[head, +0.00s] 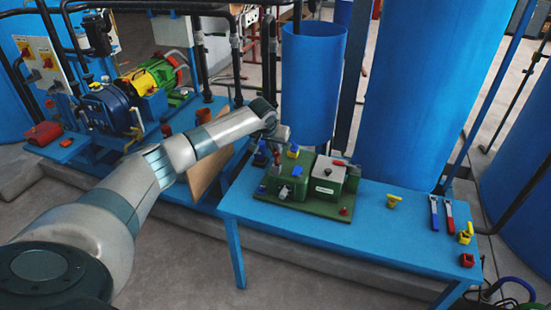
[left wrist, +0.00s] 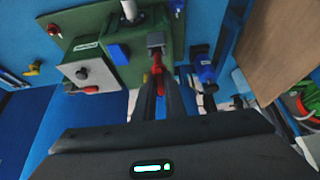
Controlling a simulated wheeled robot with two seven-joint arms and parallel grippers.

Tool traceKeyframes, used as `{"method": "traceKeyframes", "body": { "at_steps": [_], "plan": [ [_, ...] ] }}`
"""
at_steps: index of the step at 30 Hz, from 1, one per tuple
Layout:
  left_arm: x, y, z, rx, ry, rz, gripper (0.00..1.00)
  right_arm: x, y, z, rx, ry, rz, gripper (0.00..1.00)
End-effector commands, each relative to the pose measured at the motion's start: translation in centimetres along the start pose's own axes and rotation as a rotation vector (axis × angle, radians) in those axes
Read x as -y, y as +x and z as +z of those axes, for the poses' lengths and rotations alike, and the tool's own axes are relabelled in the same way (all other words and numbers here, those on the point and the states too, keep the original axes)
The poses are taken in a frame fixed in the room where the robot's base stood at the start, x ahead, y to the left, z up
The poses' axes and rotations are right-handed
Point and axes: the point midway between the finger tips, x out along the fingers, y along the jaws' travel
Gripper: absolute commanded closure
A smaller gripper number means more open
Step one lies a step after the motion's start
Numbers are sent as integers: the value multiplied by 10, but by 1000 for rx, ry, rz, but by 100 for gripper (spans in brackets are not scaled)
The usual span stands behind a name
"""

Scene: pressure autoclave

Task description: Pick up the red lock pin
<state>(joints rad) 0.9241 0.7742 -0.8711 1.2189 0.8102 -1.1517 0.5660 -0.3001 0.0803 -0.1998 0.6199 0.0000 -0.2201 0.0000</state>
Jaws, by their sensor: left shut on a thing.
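The red lock pin (left wrist: 157,66) shows in the left wrist view between my fingertips, beside a grey block on the green unit. My left gripper (left wrist: 158,82) is shut on it. In the head view the left gripper (head: 277,146) is over the back left part of the green unit (head: 312,205), where I cannot make out the pin clearly. The unit carries a light grey box (head: 328,188) with a label. It also shows in the left wrist view (left wrist: 88,70). My right gripper is not in view.
The blue table (head: 400,250) holds a yellow valve (head: 394,201), a blue-handled tool (head: 434,212), a red-handled tool (head: 449,215) and a red block (head: 467,260). Tall blue tanks (head: 425,90) stand behind it. A brown board (head: 207,170) leans left of the table. The table's front is mostly clear.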

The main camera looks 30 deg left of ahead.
Motion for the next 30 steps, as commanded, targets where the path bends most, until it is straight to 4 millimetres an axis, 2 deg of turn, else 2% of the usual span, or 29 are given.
{"method": "traceKeyframes", "body": {
  "at_steps": [1,6,15,21,30],
  "plan": [
    [-12,-2,1,-1,3,5,100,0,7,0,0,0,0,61],
    [-44,-22,-4,-3,3,6,100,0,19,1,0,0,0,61],
    [-94,-55,-10,-3,1,2,100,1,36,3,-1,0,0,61],
    [-111,-68,-13,-1,1,2,100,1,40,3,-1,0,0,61],
    [-114,-71,-14,1,0,0,100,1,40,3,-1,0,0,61]
  ]
}}
